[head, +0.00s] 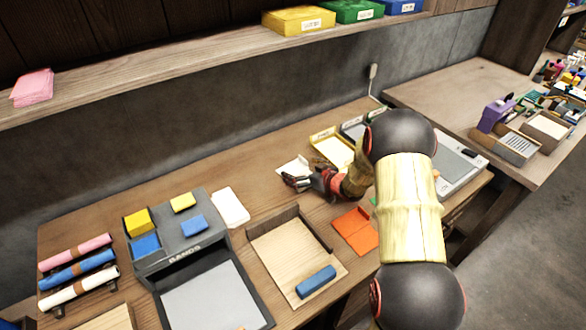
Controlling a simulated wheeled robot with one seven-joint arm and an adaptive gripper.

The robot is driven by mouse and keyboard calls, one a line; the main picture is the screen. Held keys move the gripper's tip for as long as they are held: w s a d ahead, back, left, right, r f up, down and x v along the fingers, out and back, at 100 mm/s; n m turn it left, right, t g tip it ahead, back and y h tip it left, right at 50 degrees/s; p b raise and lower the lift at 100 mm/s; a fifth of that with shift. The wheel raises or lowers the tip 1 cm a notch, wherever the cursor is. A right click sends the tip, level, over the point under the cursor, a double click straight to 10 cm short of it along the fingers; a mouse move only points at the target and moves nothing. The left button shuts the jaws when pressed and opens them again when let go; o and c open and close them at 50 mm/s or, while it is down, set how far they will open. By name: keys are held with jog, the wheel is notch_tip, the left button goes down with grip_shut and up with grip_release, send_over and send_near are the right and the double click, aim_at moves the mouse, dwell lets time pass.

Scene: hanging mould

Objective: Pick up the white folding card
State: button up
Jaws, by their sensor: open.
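A small white card (294,167) lies on the wooden table just behind my gripper, partly hidden by it. Another white flat piece (231,206), with rounded corners, lies to the left beside the grey box; I cannot tell for sure which of the two is the folding card. My gripper (288,181) is open and points left, low over the table, at the near side of the small white card. I see nothing between its fingers. Whether it touches the card cannot be told.
An orange card (356,231) lies right of a wooden tray (285,246) with a blue block (316,281). The grey box (182,240) and coloured rolls (77,268) stand left. A yellow tray (330,148) is behind my arm. A shelf (200,62) runs above.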

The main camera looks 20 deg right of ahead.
aim_at(292, 169)
jog(key=b+x, duration=0.2)
jog(key=x, duration=0.3)
jog(key=shift+r, duration=0.25)
jog(key=shift+c, duration=0.3)
jog(key=c, duration=0.7)
